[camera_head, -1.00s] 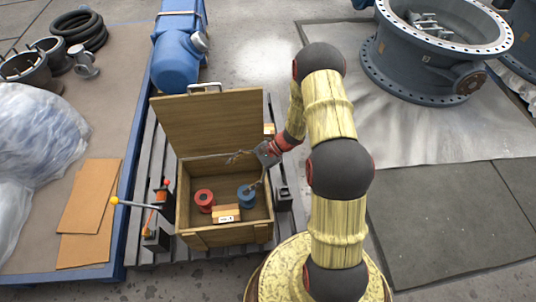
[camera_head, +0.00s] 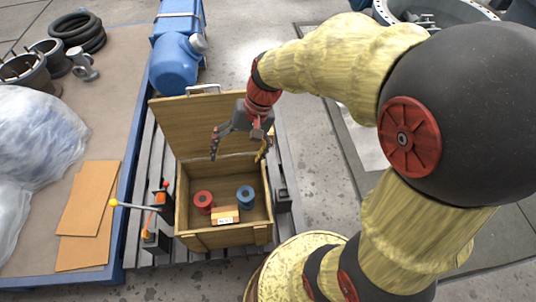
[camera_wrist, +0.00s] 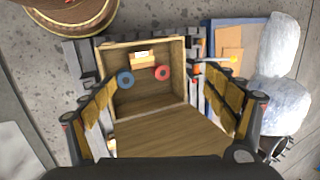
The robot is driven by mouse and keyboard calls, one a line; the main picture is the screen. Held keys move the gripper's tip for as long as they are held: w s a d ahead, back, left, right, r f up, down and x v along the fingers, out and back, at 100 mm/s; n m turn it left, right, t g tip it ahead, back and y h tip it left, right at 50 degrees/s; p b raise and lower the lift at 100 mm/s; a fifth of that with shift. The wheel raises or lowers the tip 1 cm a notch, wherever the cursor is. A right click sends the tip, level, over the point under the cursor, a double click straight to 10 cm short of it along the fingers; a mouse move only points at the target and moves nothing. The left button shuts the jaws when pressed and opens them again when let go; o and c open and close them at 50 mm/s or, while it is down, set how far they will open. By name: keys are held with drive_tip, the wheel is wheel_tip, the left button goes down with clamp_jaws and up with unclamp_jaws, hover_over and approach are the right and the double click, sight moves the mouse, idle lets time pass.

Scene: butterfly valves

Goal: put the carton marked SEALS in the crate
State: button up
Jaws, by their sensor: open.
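A small orange-brown carton (camera_head: 225,215) with a white label lies on the floor of the open wooden crate (camera_head: 208,238), near its front wall. The label's print is too small to read surely. The carton also shows in the wrist view (camera_wrist: 143,62), inside the crate (camera_wrist: 178,46). My gripper (camera_head: 237,157) is open above the back of the crate, in front of the raised lid. Its fingers are spread wide in the wrist view (camera_wrist: 157,82), with nothing between them. It is clear of the carton.
A red spool (camera_head: 203,200) and a blue spool (camera_head: 245,196) stand in the crate behind the carton. The raised lid (camera_head: 185,122) is at the back. A yellow-knobbed lever (camera_head: 125,203) is left of the crate. A blue tank (camera_head: 176,62) stands behind.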

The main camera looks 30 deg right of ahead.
drive_tip(key=s+d+r+n+t+h, duration=0.3)
drive_tip(key=s+r+n+t+h, duration=0.1)
drive_tip(key=s+r, duration=0.7)
drive_tip(key=shift+s+r+n+t, duration=0.35)
drive_tip(key=shift+n+t, duration=0.05)
drive_tip(key=shift+t, duration=0.1)
wheel_tip(320, 180, up, 3)
drive_tip(key=p, duration=0.3)
drive_tip(key=shift+r, duration=0.2)
